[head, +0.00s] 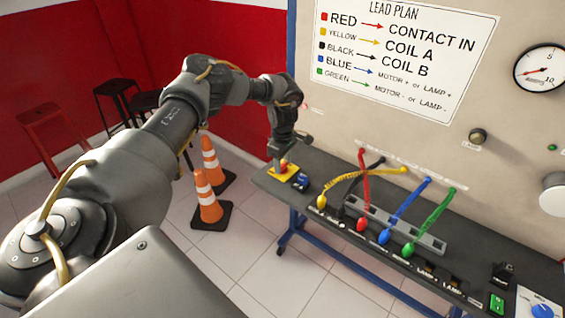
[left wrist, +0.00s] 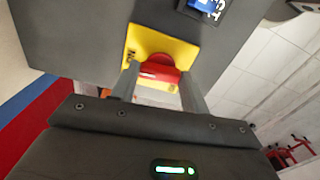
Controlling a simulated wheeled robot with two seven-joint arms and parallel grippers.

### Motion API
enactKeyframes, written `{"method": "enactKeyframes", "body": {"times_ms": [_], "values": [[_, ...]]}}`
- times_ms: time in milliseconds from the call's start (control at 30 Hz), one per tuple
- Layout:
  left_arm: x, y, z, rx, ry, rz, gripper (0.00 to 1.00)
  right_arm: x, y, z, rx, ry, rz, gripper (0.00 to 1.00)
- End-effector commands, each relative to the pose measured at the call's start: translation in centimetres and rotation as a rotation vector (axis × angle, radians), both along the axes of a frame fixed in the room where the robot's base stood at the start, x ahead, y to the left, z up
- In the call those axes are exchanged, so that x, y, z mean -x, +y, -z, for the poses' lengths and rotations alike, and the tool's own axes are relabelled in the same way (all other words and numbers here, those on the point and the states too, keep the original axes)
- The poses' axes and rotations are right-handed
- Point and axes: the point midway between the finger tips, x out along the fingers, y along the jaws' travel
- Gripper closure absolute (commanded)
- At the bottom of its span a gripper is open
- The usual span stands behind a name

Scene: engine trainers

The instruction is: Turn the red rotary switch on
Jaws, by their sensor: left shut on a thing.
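The red rotary switch (left wrist: 158,73) sits on a yellow plate (left wrist: 177,49) near the left end of the dark bench top. In the head view the yellow plate (head: 281,174) shows with the red knob (head: 284,165) partly hidden by my gripper. My left gripper (head: 280,160) points down at the switch from above. In the left wrist view the two fingers of my left gripper (left wrist: 160,88) stand on either side of the red knob and are shut on it. Small lettering beside the knob is too blurred to read. My right gripper is not in view.
A blue block (head: 301,182) stands just right of the yellow plate. Several coloured leads (head: 385,210) rise from the bench (head: 330,170) further right. Orange cones (head: 208,200) stand on the floor left of the bench. A panel with a lead plan (head: 400,55) stands behind.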

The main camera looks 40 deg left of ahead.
Motion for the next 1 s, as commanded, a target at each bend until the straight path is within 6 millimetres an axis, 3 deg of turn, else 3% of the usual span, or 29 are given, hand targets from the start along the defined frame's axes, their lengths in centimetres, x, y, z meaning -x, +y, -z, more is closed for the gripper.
{"method": "enactKeyframes", "body": {"times_ms": [300,800,833,1000], "values": [[-0.14,0.06,-0.16,-0.001,-0.005,0.101,0.77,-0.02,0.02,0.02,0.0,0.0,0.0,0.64],[-0.15,0.07,-0.17,-0.001,-0.005,0.119,0.77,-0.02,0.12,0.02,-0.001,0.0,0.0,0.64],[-0.15,0.07,-0.17,-0.001,-0.005,0.119,0.53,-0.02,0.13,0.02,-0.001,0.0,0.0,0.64],[-0.11,0.04,-0.12,0.0,-0.004,0.118,0.33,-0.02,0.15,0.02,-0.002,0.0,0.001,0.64]]}}
